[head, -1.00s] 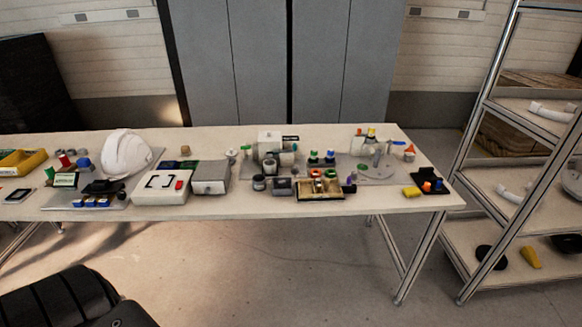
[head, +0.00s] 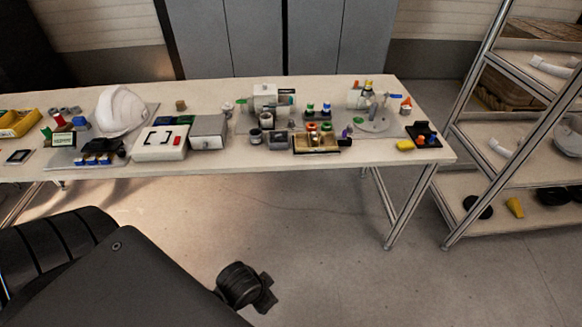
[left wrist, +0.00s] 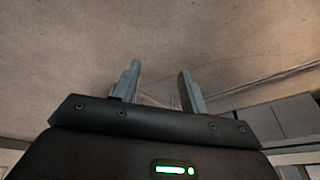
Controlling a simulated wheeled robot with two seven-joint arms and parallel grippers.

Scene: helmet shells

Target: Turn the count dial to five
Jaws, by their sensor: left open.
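I cannot pick out the count dial with certainty; its marks are too small to read in the head view. A grey-white machine (head: 272,97) and several small parts stand mid-table, and a grey round-based fixture (head: 372,124) stands at the right. My left gripper (left wrist: 160,68) is open and empty in the left wrist view, its two fingers apart before a plain beige surface. In the head view my left arm fills the lower left, below and in front of the table, apart from the table objects. My right gripper is not in view.
The long table (head: 220,170) holds a white helmet shell (head: 122,110), a white box (head: 160,143), a grey box (head: 208,131) and a yellow bin (head: 18,122). A metal shelf rack (head: 462,180) stands at the right. The floor before the table is clear.

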